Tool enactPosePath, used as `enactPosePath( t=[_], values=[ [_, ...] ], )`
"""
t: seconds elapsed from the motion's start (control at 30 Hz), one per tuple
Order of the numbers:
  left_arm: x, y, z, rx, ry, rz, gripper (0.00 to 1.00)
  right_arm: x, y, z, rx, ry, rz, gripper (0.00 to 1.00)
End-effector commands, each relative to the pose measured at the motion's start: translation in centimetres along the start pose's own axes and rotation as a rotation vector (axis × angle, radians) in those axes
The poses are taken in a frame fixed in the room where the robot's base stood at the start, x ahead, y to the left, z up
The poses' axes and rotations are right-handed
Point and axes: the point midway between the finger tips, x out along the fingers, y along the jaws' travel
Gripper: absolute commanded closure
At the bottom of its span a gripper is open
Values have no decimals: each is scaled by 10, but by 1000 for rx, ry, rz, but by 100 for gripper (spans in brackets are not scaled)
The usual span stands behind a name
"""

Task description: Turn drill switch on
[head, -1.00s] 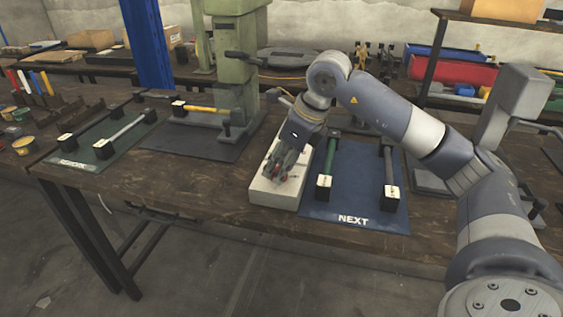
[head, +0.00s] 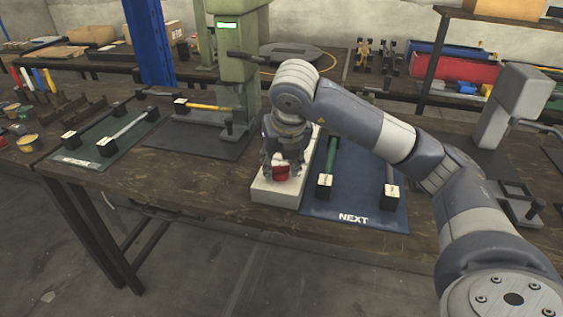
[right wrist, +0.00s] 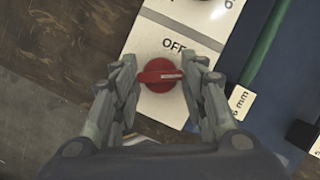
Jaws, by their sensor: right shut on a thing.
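The red switch knob (right wrist: 160,75) sits on a pale control box (head: 270,193), below the printed word OFF in the right wrist view. Its handle lies roughly level across that picture. My right gripper (head: 281,172) points down over the box, and its fingers (right wrist: 162,88) are shut on the two ends of the knob. The knob also shows red between the fingers in the head view (head: 281,174). A green press (head: 236,60) stands behind, with a small lit green-white display (head: 227,25). My left gripper is out of view.
A blue mat (head: 340,205) marked NEXT lies right of the box with rods in black holders. A green mat (head: 85,155) with rods lies left.

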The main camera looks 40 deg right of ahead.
Motion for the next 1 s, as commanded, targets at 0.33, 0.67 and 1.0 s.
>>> enactPosePath(
  t=[0.33, 0.67, 1.0],
  values=[
    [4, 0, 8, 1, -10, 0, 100, 0, 1, 1, 132, -1, -52, 84],
    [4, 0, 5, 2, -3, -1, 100, 0, 1, 1, 157, -1, -64, 84],
    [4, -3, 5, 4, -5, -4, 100, 0, 1, 1, 157, -1, -63, 40]
  ],
)
